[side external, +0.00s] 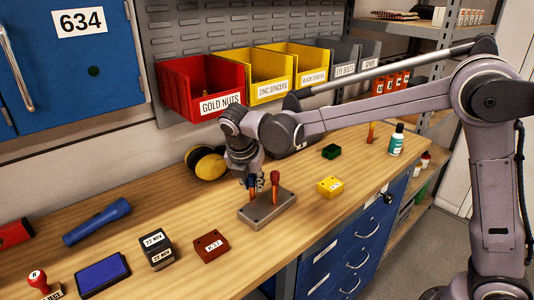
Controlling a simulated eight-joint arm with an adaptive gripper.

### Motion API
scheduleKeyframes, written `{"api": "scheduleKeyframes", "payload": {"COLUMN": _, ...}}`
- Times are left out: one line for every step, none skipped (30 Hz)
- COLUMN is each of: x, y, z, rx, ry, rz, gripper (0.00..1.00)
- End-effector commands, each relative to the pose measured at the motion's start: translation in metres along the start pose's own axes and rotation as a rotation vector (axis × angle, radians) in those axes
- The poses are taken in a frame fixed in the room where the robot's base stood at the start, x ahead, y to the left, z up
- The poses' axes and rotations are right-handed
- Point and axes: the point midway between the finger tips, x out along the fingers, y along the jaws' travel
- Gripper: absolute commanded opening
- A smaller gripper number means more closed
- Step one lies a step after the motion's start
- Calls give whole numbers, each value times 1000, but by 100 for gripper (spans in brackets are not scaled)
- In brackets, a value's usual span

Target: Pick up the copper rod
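A grey metal block (267,211) sits on the wooden bench. Two slim upright pieces stand at it: a copper-orange rod (252,194) on the left and a piece with a dark red, wider top (275,181) on the right. My gripper (252,183) points down over the left rod, with its fingers at the rod's upper part. The view is too small to tell whether the fingers touch or close on it. Another small orange-brown upright piece (371,132) stands farther back on the bench. Which one the task means is not certain.
A yellow block (330,187), a green block (332,151) and a white-green bottle (397,140) stand to the right. Yellow-black ear muffs (206,163) lie behind my gripper. A brown block (211,248) is front left. Bins, such as the red one (204,85), hang behind.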

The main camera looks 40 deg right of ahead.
Motion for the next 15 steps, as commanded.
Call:
{"api": "scheduleKeyframes", "payload": {"x": 0, "y": 0, "z": 0, "rx": 0, "ry": 0, "rz": 0, "gripper": 1}}
{"api": "scheduleKeyframes", "payload": {"x": 0, "y": 0, "z": 0, "rx": 0, "ry": 0, "rz": 0, "gripper": 0}}
{"api": "scheduleKeyframes", "payload": {"x": 0, "y": 0, "z": 0, "rx": 0, "ry": 0, "rz": 0, "gripper": 0}}
{"api": "scheduleKeyframes", "payload": {"x": 0, "y": 0, "z": 0, "rx": 0, "ry": 0, "rz": 0, "gripper": 0}}
{"api": "scheduleKeyframes", "payload": {"x": 0, "y": 0, "z": 0, "rx": 0, "ry": 0, "rz": 0, "gripper": 0}}
{"api": "scheduleKeyframes", "payload": {"x": 0, "y": 0, "z": 0, "rx": 0, "ry": 0, "rz": 0, "gripper": 0}}
{"api": "scheduleKeyframes", "payload": {"x": 0, "y": 0, "z": 0, "rx": 0, "ry": 0, "rz": 0, "gripper": 0}}
{"api": "scheduleKeyframes", "payload": {"x": 0, "y": 0, "z": 0, "rx": 0, "ry": 0, "rz": 0, "gripper": 0}}
{"api": "scheduleKeyframes", "payload": {"x": 0, "y": 0, "z": 0, "rx": 0, "ry": 0, "rz": 0, "gripper": 0}}
{"api": "scheduleKeyframes", "payload": {"x": 0, "y": 0, "z": 0, "rx": 0, "ry": 0, "rz": 0, "gripper": 0}}
{"api": "scheduleKeyframes", "payload": {"x": 0, "y": 0, "z": 0, "rx": 0, "ry": 0, "rz": 0, "gripper": 0}}
{"api": "scheduleKeyframes", "payload": {"x": 0, "y": 0, "z": 0, "rx": 0, "ry": 0, "rz": 0, "gripper": 0}}
{"api": "scheduleKeyframes", "payload": {"x": -1, "y": 0, "z": 0, "rx": 0, "ry": 0, "rz": 0, "gripper": 0}}
{"api": "scheduleKeyframes", "payload": {"x": -1, "y": 0, "z": 0, "rx": 0, "ry": 0, "rz": 0, "gripper": 0}}
{"api": "scheduleKeyframes", "payload": {"x": -2, "y": 0, "z": 1, "rx": 0, "ry": 0, "rz": 0, "gripper": 0}}
